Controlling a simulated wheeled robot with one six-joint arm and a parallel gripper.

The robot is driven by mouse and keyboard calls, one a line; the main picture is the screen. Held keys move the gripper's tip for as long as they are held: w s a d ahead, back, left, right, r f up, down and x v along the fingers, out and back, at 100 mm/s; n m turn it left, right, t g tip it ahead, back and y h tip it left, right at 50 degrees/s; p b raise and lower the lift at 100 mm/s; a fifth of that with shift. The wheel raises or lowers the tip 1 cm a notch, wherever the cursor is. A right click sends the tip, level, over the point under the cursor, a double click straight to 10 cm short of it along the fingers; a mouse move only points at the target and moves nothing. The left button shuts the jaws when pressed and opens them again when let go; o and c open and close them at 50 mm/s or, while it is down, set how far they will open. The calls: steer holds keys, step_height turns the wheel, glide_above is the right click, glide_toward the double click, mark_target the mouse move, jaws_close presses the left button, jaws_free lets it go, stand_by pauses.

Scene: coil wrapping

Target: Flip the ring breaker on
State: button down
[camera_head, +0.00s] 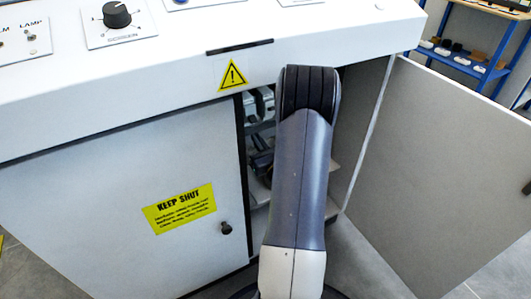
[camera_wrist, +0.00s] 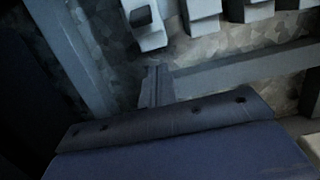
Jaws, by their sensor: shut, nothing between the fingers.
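My gripper (camera_wrist: 157,80) is shut and empty, with its narrow fingertips pointing up in the wrist view. Just beyond the tips is a pale breaker (camera_wrist: 148,28) with a dark square on its face. More pale breakers (camera_wrist: 203,12) stand in a row to its right, cut off by the top edge. No label is readable, so I cannot tell which is the ring breaker or how its lever stands. A small gap seems to lie between tips and breaker. In the head view, my arm covers most of the cabinet inside; only grey fittings (camera_head: 260,105) show beside it.
The cabinet's right door (camera_head: 450,170) stands open. The left door (camera_head: 120,200), with a yellow KEEP SHUT label, is closed. The white panel top (camera_head: 330,40) overhangs the opening. In the wrist view, a grey rail (camera_wrist: 250,68) runs right of the fingers. A blue shelf (camera_head: 460,60) stands behind.

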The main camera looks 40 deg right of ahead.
mark_target(253, 119)
steer(key=shift+w+r, duration=0.2)
steer(key=shift+r, duration=1.75)
steer(key=shift+d+r, duration=0.1)
steer(key=shift+d, duration=0.05)
